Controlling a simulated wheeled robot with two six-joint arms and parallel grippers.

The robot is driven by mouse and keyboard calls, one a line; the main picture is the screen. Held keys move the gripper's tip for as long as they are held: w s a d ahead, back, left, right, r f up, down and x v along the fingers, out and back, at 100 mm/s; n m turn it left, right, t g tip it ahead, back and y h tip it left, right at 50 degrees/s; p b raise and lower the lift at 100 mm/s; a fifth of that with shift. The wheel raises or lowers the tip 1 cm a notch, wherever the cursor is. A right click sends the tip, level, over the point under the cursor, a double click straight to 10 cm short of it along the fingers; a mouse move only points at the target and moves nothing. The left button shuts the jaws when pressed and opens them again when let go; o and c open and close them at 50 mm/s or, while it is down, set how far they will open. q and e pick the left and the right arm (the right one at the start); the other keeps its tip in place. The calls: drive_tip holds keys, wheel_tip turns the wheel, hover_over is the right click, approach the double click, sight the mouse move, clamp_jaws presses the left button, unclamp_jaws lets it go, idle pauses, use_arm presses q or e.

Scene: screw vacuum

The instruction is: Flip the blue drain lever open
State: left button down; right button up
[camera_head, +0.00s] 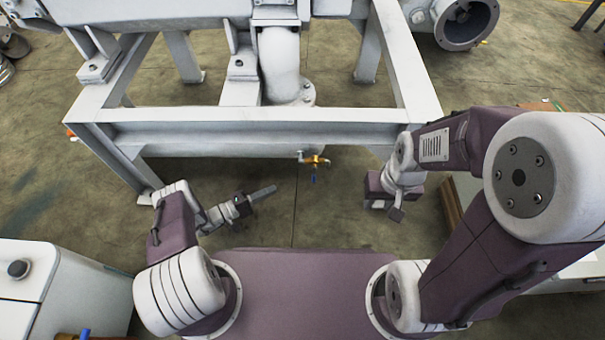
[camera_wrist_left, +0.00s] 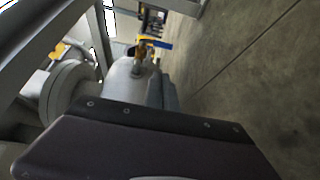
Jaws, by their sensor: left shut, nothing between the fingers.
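The blue drain lever (camera_head: 313,180) hangs below a brass valve (camera_head: 316,160) under the front beam of the white frame. In the left wrist view the lever (camera_wrist_left: 156,43) shows as a small blue bar near the top middle, beside brass-coloured metal. My left gripper (camera_head: 274,189) is shut and empty. It points right, to the left of the lever and a little lower in the head view, apart from it. My right gripper (camera_head: 395,213) hangs to the right of the valve, apart from it; its fingers are too small to read.
The white frame's front beam (camera_head: 240,115) runs across above the valve. A white cabinet (camera_head: 40,285) stands at the lower left. A cardboard box (camera_head: 451,205) is partly hidden behind my right arm. The floor around the lever is clear.

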use_arm(q)
drive_tip(key=shift+a+f+t, duration=0.2)
drive_tip(key=shift+t, duration=0.2)
drive_tip(key=shift+w, duration=0.1)
drive_tip(key=b, duration=0.6)
approach(314, 175)
drive_tip(key=w+d+f, duration=0.3)
drive_tip(key=w+d, duration=0.1)
drive_tip(key=w, duration=0.1)
drive_tip(key=shift+s+d+r, duration=0.1)
drive_tip(key=shift+s+d, duration=0.05)
drive_tip(key=shift+d, duration=0.1)
